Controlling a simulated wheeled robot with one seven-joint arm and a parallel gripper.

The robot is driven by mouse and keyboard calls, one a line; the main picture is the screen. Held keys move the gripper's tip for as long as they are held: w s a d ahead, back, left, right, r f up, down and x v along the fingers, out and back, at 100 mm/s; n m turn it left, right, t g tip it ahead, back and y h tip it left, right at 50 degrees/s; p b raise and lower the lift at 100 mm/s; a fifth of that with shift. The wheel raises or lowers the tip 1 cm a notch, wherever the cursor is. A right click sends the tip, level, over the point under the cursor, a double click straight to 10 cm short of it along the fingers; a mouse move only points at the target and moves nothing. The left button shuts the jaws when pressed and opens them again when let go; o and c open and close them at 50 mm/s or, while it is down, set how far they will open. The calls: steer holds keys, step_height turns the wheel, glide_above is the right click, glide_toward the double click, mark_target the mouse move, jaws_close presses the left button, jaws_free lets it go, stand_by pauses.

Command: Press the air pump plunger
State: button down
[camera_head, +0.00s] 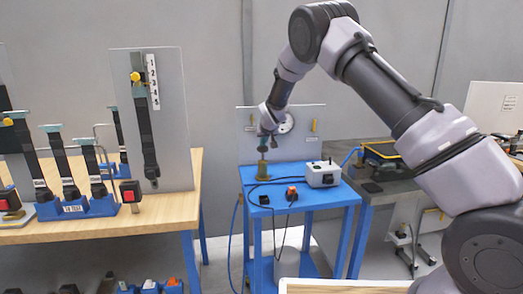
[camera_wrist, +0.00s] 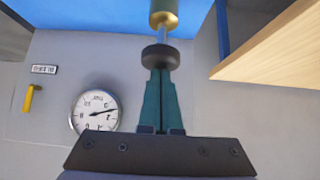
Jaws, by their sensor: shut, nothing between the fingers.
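The air pump stands on the blue table: a brass cylinder (camera_head: 262,170) with a plunger on top. In the wrist view the plunger shows as a black round knob (camera_wrist: 160,57) on a thin silver rod (camera_wrist: 161,37) rising from the brass body (camera_wrist: 164,14). A length of rod is visible between knob and body. My gripper (camera_head: 264,147) is above the pump, pointing down. In the wrist view its teal fingers (camera_wrist: 160,72) are shut and empty, with their tips at the knob's top. I cannot tell whether they touch it.
A round gauge (camera_wrist: 95,110) and a yellow handle (camera_wrist: 32,98) are on the panel behind. A grey box (camera_head: 318,174) and a red button (camera_head: 291,193) share the blue table (camera_head: 312,196). A wooden bench (camera_head: 160,205) with belts stands left.

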steer(key=v, duration=1)
steer(key=shift+r, duration=0.35)
stand_by(1.4)
